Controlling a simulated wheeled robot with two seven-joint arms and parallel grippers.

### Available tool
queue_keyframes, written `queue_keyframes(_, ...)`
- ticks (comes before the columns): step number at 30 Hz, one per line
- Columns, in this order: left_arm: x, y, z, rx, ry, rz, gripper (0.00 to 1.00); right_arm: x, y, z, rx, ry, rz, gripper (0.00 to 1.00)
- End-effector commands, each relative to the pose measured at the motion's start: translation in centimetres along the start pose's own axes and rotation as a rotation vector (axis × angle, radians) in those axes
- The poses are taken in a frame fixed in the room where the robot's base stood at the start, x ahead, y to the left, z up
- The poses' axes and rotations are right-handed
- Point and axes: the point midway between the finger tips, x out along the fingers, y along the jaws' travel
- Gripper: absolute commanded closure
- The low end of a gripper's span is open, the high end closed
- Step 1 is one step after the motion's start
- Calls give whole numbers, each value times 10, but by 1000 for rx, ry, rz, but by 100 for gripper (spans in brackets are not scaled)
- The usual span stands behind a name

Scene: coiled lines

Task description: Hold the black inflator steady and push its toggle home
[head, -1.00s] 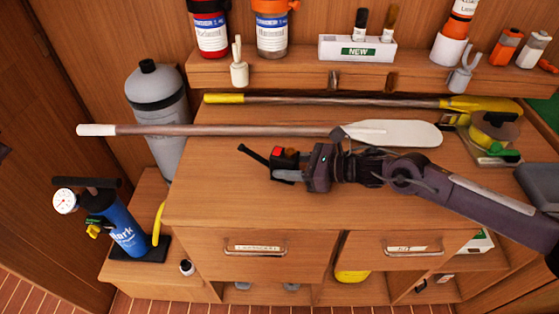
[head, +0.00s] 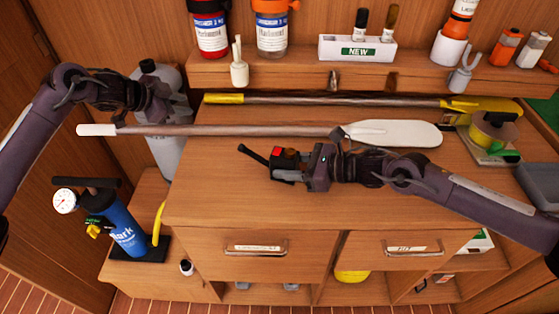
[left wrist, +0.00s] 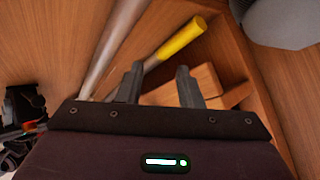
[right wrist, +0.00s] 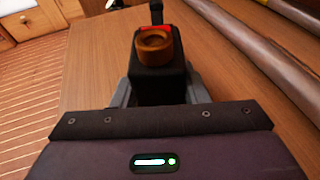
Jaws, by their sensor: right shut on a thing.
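The black inflator (head: 284,160) is held above the counter top, with a red part (head: 277,153) on it and a thin black bar reaching out to the left. In the right wrist view the inflator (right wrist: 158,82) sits between my fingers, with a round brown knob and red behind it. I cannot tell which part is the toggle. My right gripper (head: 299,167) is shut on the inflator from the right. My left gripper (head: 178,108) is over the left end of the counter, apart from the inflator. Its fingers (left wrist: 160,86) stand open and empty in the left wrist view.
A white-bladed paddle (head: 230,131) lies across the counter behind the inflator, with a yellow-ended pole (head: 300,100) further back. A grey cylinder (head: 168,150) and a blue pump (head: 122,232) stand at the left. The counter's front is clear.

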Motion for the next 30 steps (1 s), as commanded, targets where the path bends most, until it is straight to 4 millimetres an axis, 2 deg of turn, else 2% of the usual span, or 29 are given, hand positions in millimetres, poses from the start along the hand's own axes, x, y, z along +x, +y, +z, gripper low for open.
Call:
queue_keyframes(1,10,13,-21,36,26,48,67,0,0,-1,1,3,-1,78)
queue_keyframes(3,24,34,-46,85,56,123,67,0,0,-1,1,3,-1,78)
queue_keyframes(9,48,99,-107,247,100,360,67,0,0,-1,1,3,-1,78)
queue_keyframes(15,48,147,-133,392,51,569,67,0,0,-2,1,3,-2,78)
queue_keyframes(18,41,158,-135,449,-6,653,67,0,0,-2,2,3,-2,78)
queue_keyframes(21,29,159,-132,491,-80,716,67,0,0,-2,2,3,-2,78)
queue_keyframes(30,-10,136,-120,520,-268,787,67,0,0,-2,2,3,-1,78)
